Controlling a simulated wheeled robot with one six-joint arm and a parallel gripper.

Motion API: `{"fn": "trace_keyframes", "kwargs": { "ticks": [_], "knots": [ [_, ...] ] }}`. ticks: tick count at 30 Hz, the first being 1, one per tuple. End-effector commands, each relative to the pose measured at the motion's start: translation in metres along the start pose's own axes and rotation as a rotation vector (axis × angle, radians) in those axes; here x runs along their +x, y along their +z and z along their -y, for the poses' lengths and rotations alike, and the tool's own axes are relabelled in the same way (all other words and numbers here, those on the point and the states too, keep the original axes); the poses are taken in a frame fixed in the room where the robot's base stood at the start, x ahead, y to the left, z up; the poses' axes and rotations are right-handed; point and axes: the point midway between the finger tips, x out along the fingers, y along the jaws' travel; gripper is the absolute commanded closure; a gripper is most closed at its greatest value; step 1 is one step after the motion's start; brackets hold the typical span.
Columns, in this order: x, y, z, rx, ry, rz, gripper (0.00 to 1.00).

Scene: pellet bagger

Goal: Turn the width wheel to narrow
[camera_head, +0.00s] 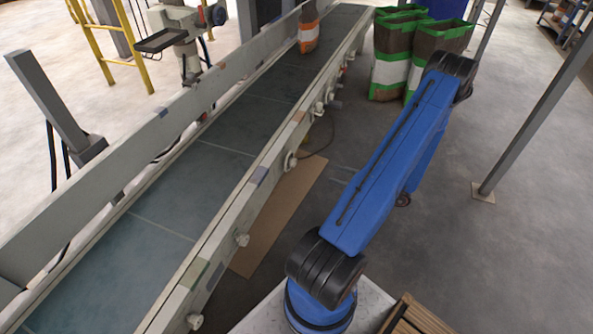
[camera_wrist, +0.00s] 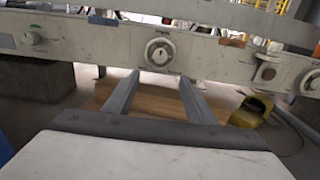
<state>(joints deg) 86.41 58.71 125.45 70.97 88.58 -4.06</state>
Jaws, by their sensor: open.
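A round light-coloured knob (camera_wrist: 159,52) with a dark rim sits on the side rail of the conveyor, in the upper middle of the wrist view. It looks like the width wheel, but no readable label confirms this. My gripper (camera_wrist: 159,77) is open and empty. Its two fingers point toward the rail, with their tips just below the knob in the picture and apart from each other. I see no contact with the knob. In the head view several knobs, one of them pale and round (camera_head: 290,160), line the rail; my gripper is not visible there.
The conveyor belt (camera_head: 185,165) runs away diagonally, with an orange-and-white bag (camera_head: 308,30) far along it. Filled bags (camera_head: 392,70) stand beyond my blue arm. A grey post (camera_head: 535,105) stands at right. A yellow pedal-like object (camera_wrist: 252,110) lies low near the rail.

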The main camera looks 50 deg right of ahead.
Motion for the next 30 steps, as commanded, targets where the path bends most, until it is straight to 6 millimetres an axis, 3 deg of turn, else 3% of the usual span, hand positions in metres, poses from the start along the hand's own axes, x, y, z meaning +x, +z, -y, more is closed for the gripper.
{"fn": "trace_keyframes", "kwargs": {
  "ticks": [8,30],
  "knots": [
    [0.023,-0.001,0.000,0.003,-0.002,0.002,0.49],
    [0.139,-0.001,0.000,0.002,0.000,0.001,0.49]
  ]
}}
